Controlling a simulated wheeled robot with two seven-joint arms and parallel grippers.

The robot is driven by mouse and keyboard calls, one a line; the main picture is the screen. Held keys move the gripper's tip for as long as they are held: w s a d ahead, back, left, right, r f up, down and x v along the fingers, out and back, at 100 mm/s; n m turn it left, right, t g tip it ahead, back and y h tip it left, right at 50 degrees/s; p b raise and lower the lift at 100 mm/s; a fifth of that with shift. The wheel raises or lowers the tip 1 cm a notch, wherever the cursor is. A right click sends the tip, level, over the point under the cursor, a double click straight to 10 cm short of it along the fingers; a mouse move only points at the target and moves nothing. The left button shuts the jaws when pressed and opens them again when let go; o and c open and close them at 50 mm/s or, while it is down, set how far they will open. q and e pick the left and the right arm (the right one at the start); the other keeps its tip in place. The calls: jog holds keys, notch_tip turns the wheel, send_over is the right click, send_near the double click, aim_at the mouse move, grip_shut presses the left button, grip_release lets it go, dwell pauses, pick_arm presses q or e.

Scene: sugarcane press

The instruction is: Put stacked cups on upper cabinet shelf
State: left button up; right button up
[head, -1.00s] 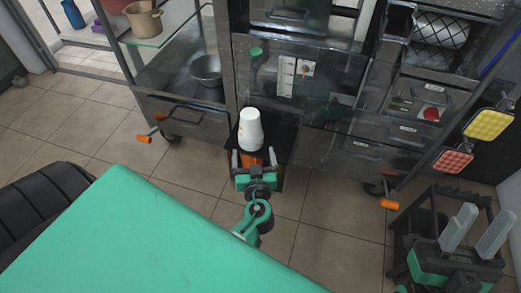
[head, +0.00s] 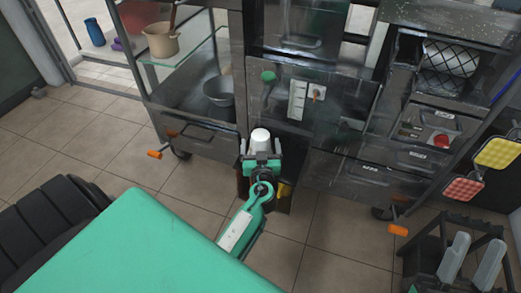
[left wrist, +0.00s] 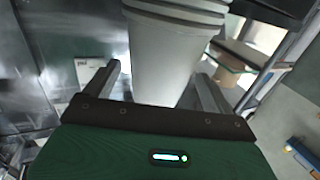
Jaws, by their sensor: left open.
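A stack of white cups (head: 260,136) stands upright in front of the steel press cabinet. It also fills the upper middle of the left wrist view (left wrist: 172,52), with several rims nested at the top. My left gripper (head: 261,146) is open, with one finger on each side of the stack; in the left wrist view its fingers (left wrist: 155,85) stand apart from the cup wall. The gripper hides the stack's lower part in the head view. The glass upper shelf (head: 190,50) is at the upper left.
A beige pot (head: 161,41) stands on the glass shelf, and a grey metal bowl (head: 218,91) on the level below. Orange-tipped handles (head: 155,154) stick out low on the cabinet.

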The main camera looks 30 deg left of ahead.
pick_arm(q)
jog(key=shift+x, duration=0.95)
jog(key=shift+c, duration=0.2)
jog(key=c, duration=1.2)
jog(key=shift+o, duration=0.2)
jog(key=shift+r, duration=0.1)
